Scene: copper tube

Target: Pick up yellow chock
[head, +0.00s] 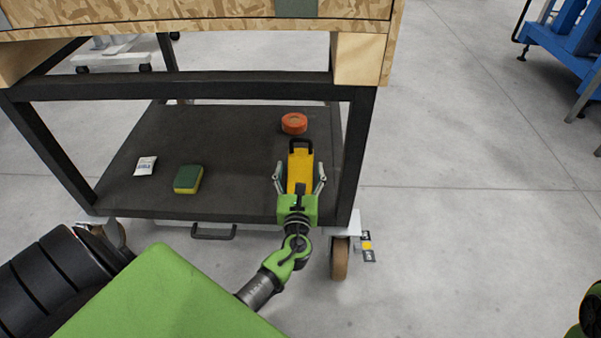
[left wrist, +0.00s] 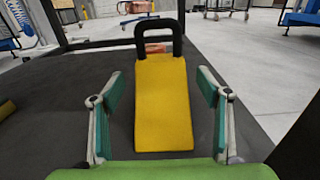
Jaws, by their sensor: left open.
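The yellow chock (head: 299,172) is a wedge with a black handle at its far end. It lies on the dark lower shelf (head: 233,170) of a cart, towards the right side. It also shows in the middle of the left wrist view (left wrist: 163,105). My left gripper (head: 300,168) is open, with one finger on each side of the chock. In the left wrist view my left gripper (left wrist: 160,88) shows gaps between both fingers and the chock's sides. My right gripper is not clearly seen; only a small green and black part shows at the head view's lower right edge.
An orange roll (head: 294,123) lies behind the chock. A green and yellow sponge (head: 188,179) and a white packet (head: 145,166) lie to the left on the shelf. The cart's black post (head: 356,155) stands close on the right, and a wooden top (head: 200,25) is above.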

